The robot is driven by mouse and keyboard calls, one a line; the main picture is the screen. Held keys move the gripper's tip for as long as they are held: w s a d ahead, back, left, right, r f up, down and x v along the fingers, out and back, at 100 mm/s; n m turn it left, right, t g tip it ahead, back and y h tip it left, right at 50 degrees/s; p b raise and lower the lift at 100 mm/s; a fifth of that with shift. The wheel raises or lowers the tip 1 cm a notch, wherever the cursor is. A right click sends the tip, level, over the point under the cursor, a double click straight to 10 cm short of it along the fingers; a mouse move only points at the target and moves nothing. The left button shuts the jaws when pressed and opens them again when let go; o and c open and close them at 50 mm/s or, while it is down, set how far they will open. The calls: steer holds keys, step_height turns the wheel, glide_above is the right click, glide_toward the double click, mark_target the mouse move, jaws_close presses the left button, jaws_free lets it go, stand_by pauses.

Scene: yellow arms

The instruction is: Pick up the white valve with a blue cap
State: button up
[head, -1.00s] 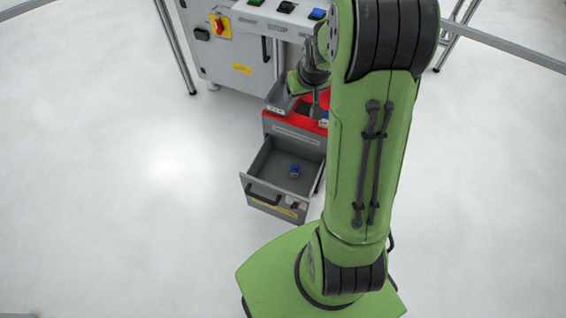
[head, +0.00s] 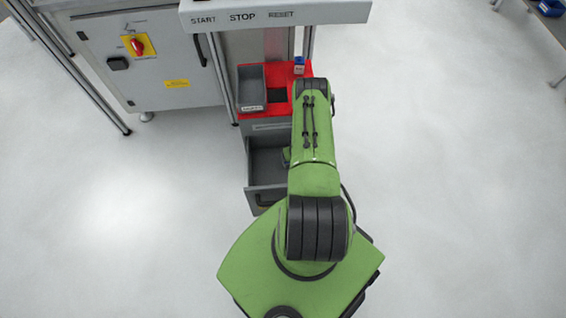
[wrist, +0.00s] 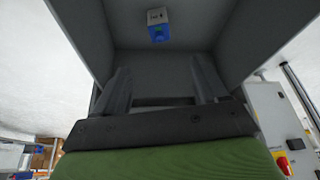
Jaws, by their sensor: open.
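The white valve with a blue cap (wrist: 157,25) lies in the grey drawer (wrist: 200,40), near the top of the wrist view. My gripper (wrist: 160,70) is open and empty, with its two fingers inside the drawer space. The valve is apart from both fingers, beyond their tips and about midway between them. In the head view my arm hides the gripper and the valve in the open drawer (head: 263,165). A similar small white and blue piece (head: 299,66) stands on the red cabinet top (head: 252,114).
A grey bin (head: 251,88) stands on the red top. The drawer walls are close around my gripper. A machine cabinet (head: 165,65) and a panel with START, STOP and RESET labels (head: 280,14) stand behind.

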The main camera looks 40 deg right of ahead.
steer(key=b+x, duration=0.4)
steer(key=x, duration=0.3)
steer(key=b+x, duration=0.3)
steer(key=x, duration=0.5)
steer(key=shift+s+f+b, duration=0.1)
steer(key=shift+s+b, duration=0.1)
steer(key=shift+b, duration=0.2)
steer(key=c, duration=1.2)
